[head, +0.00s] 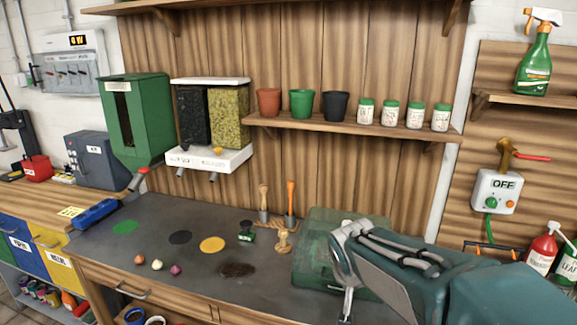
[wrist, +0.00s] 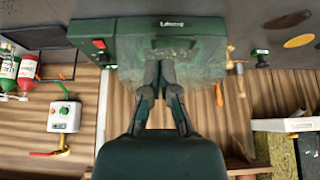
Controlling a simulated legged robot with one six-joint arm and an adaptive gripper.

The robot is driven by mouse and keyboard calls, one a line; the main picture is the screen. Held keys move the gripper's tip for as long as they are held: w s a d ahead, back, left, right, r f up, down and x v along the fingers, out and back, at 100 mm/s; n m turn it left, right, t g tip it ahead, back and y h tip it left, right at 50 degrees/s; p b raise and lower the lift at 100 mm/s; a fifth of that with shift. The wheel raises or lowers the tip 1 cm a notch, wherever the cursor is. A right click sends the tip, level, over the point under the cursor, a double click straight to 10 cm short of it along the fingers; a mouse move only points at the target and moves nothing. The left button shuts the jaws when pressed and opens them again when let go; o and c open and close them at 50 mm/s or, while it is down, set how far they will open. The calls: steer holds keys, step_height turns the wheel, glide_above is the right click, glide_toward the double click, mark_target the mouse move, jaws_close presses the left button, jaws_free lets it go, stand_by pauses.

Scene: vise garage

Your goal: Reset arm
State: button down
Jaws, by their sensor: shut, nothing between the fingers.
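My arm reaches in from the lower right in the head view and bends down over the right part of the dark workbench (head: 205,290). My gripper (wrist: 160,66) is shut and empty in the wrist view, its two fingers close together at the tips. The fingers point toward a green machine (wrist: 130,45) with a red switch and a label. The same green machine (head: 318,262) stands on the bench in the head view, partly hidden behind my arm. I cannot tell whether the fingers touch it.
Small hand tools (head: 291,200) stand at the bench back. Coloured discs, including a yellow one (head: 212,244), and small bulbs (head: 157,265) lie left of my arm. A shelf (head: 350,127) holds pots and jars. An OFF switch box (head: 495,192) and bottles (head: 541,252) are at right.

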steer(key=s+d+r+n, duration=0.1)
steer(key=s, duration=0.9)
steer(key=s+r+n+y, duration=0.1)
steer(key=s+n, duration=0.1)
steer(key=s, duration=0.8)
steer(key=shift+s+d+r+y, duration=0.2)
steer(key=shift+d+r+y, duration=0.1)
steer(key=shift+d, duration=0.1)
stand_by(0.3)
